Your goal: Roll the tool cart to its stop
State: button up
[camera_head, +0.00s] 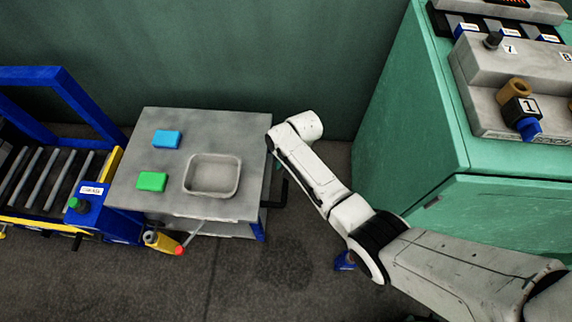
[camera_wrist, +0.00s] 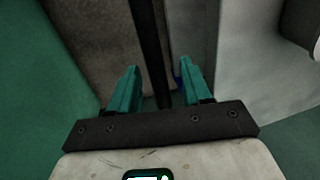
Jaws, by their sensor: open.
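The tool cart (camera_head: 225,130) has a grey metal top and stands left of centre in the head view, beside a blue and yellow roller frame. A dark handle (camera_head: 281,191) sticks out from its right side. My arm reaches to the cart's right edge in the head view, and my gripper is hidden there. In the wrist view my gripper (camera_wrist: 160,68) is open, with two teal fingers apart. A dark upright bar, which looks like the cart handle (camera_wrist: 150,45), runs between the fingers. I cannot tell whether it touches either finger.
A blue block (camera_head: 167,139), a green block (camera_head: 152,181) and a shallow grey tray (camera_head: 212,175) are on the cart top. The roller frame (camera_head: 45,185) stands at the left, a green press cabinet (camera_head: 410,130) at the right.

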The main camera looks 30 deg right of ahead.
notch_tip(320, 180, up, 9)
jog(key=s+d+p, duration=0.1)
jog(key=p, duration=0.2)
jog(key=shift+d+r, duration=0.15)
jog(key=shift+d, duration=0.05)
jog(key=shift+s, duration=0.1)
